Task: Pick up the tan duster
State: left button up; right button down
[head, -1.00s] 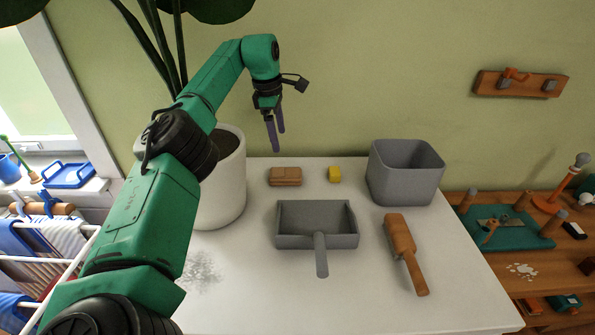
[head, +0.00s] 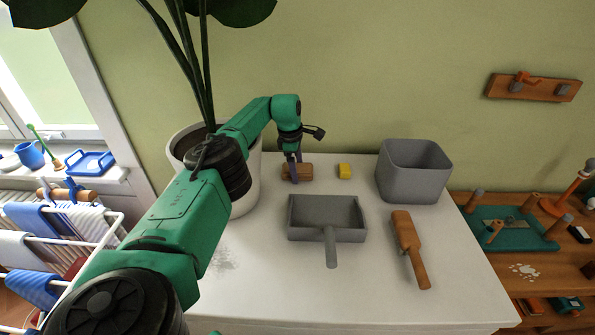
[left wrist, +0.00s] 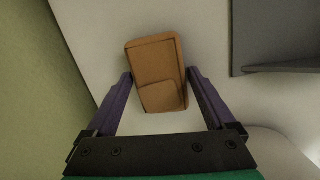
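The tan duster (head: 304,173) is a small brown block lying flat on the white table, near its back edge. It also shows large in the left wrist view (left wrist: 157,62), with a lighter front part. My left gripper (head: 293,168) points down at the duster and hides part of its left side. In the left wrist view its two purple fingers (left wrist: 160,76) are spread, one on each side of the duster, very close to its sides. I cannot tell whether they touch it. My right gripper is in neither view.
On the white table (head: 380,300) are a yellow block (head: 344,171), a grey bin (head: 412,185), a grey dustpan (head: 327,233) and a wooden brush (head: 405,232). A potted plant (head: 245,190) stands left of the duster, close to my arm. The front of the table is clear.

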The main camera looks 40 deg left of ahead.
pick_arm(q)
jog(key=c, duration=0.8)
jog(key=shift+r, duration=0.1)
jog(key=shift+r, duration=0.3)
notch_tip(320, 180, up, 7)
jog(key=shift+w+f+b, duration=0.1)
jog(key=shift+w+b, duration=0.05)
jog(key=shift+b, duration=0.4)
notch_tip(320, 180, up, 12)
jog(key=p, duration=0.8)
jog(key=shift+a+r, duration=0.1)
jog(key=shift+r, duration=0.15)
